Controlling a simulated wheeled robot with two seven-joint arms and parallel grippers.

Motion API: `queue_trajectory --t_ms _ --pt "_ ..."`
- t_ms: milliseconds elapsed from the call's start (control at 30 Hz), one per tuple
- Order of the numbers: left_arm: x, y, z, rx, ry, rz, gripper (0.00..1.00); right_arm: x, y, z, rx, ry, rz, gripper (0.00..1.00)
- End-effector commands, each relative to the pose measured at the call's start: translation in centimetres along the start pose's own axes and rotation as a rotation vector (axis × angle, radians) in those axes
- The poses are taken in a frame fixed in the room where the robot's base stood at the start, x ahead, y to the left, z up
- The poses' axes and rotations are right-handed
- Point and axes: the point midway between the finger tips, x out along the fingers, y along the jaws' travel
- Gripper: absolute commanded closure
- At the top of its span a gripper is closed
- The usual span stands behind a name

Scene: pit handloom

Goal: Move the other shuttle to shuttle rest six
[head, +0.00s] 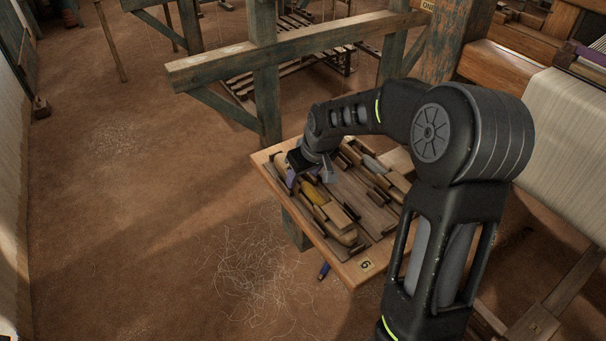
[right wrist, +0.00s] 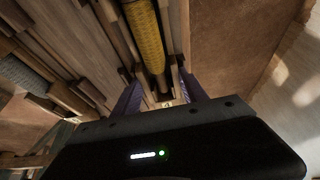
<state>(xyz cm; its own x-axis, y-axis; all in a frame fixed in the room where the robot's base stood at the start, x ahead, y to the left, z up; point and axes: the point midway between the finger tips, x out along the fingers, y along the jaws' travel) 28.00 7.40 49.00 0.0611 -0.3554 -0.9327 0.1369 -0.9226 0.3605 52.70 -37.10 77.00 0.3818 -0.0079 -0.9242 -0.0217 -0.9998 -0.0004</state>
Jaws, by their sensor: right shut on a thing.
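The wooden rest board (head: 350,271) has a tag marked 6 at its near corner. A wooden shuttle with a yellow pirn (head: 314,194) lies along its left side; the pirn also shows in the right wrist view (right wrist: 145,38). My right gripper (head: 307,176) is at the far end of this shuttle, low over the board. Its purple fingers are on either side of the shuttle's end and shut on it. The gripper hides that end in the head view. A second shuttle with a grey pirn (head: 375,164) lies farther right on the board. My left gripper is not in view.
Wooden blocks and rails (head: 338,215) line the board around the shuttles. A weathered loom frame post (head: 267,100) and beam stand just behind. White cloth (head: 570,140) is on a loom at right. Loose thread (head: 262,270) lies on the open earth floor.

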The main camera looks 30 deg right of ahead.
Motion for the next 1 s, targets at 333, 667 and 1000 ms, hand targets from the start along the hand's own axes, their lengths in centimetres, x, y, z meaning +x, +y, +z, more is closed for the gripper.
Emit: queue_trajectory --t_ms 333,667,1000 --pt "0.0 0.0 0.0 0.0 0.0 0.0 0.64 0.0 0.0 0.0 0.0 0.001 0.0 0.3" --pt "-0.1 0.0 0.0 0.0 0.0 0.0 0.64 0.0 0.0 0.0 0.0 -0.001 0.0 0.24" --pt "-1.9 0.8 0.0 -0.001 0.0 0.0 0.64 -2.3 0.0 -1.0 0.0 0.0 0.0 0.24"
